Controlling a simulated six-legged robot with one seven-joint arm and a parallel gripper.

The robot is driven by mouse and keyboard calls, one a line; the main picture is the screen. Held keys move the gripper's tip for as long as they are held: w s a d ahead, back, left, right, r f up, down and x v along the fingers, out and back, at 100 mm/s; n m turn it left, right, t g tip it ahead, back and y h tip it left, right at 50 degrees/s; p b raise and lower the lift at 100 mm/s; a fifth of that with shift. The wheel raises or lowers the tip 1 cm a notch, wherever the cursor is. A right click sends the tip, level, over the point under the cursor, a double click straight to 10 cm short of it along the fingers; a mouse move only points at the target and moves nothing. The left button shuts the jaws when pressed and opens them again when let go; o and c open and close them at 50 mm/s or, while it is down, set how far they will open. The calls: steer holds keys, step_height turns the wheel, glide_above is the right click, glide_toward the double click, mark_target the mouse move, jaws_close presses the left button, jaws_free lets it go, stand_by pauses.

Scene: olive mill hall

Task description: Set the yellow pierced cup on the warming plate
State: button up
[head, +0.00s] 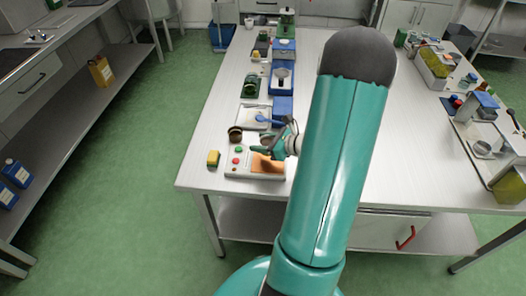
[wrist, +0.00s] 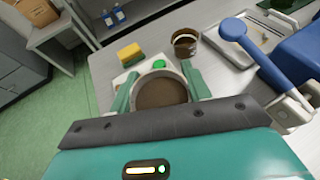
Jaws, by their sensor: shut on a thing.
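My gripper (wrist: 161,84) is shut on a round cup (wrist: 184,88) with a pale rim and brown inside. The cup's outer wall is mostly hidden, so I cannot tell its colour or whether it is pierced. In the head view my gripper (head: 264,152) is at the back of a white box with an orange-brown plate (head: 268,165) on its right part, which looks like the warming plate. The box has a green and a red button; the green button (wrist: 159,64) shows just beyond the held cup. I cannot tell whether the cup touches the box.
A dark brown cup (head: 235,134) stands behind the box; it also shows in the wrist view (wrist: 186,43). A yellow sponge (head: 213,158) lies left of the box. A tray with a blue-handled tool (wrist: 243,37) is behind. The table's middle (head: 420,150) is clear.

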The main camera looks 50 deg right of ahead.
mark_target(263, 158)
steer(key=shift+s+a+f, duration=0.1)
steer(key=shift+s+f, duration=0.1)
steer(key=shift+f, duration=0.8)
steer(key=shift+s+f, duration=0.15)
steer(key=shift+f, duration=0.8)
steer(key=shift+f, duration=0.15)
steer(key=o, duration=1.1)
steer(key=shift+c, duration=0.2)
